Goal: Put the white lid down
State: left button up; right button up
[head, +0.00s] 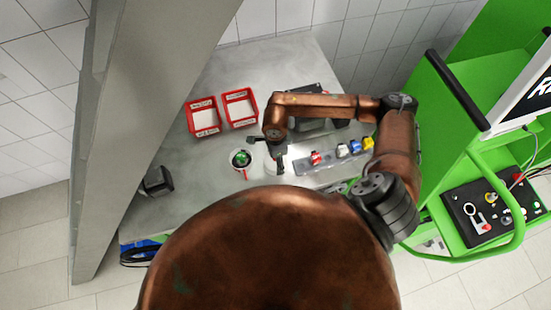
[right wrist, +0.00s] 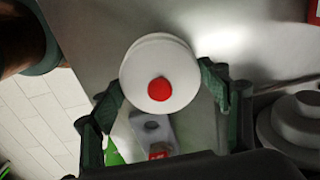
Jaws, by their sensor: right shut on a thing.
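The white lid (right wrist: 185,58) is round, with a red knob-like spot in its middle, and shows face-on in the right wrist view. My right gripper (right wrist: 162,92) is shut on it, one dark green finger at each side of its rim. In the head view my right gripper (head: 268,153) is over the middle of the table, just right of a round white-rimmed container (head: 240,158) with green inside. The lid is largely hidden there by the gripper. I cannot tell how high the lid is above the table. My left gripper does not show.
Two red trays (head: 204,131) stand at the back left of the grey table (head: 290,60). A grey rack with red, blue and yellow pieces (head: 342,151) is right of the gripper. A stepped round grey part (right wrist: 298,122) is at the right wrist view's lower right. A green cart (head: 440,120) stands at right.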

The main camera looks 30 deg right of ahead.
jog(key=shift+f, duration=0.55)
jog(key=shift+f, duration=0.1)
jog(key=shift+f, duration=0.15)
jog(key=o, duration=0.9)
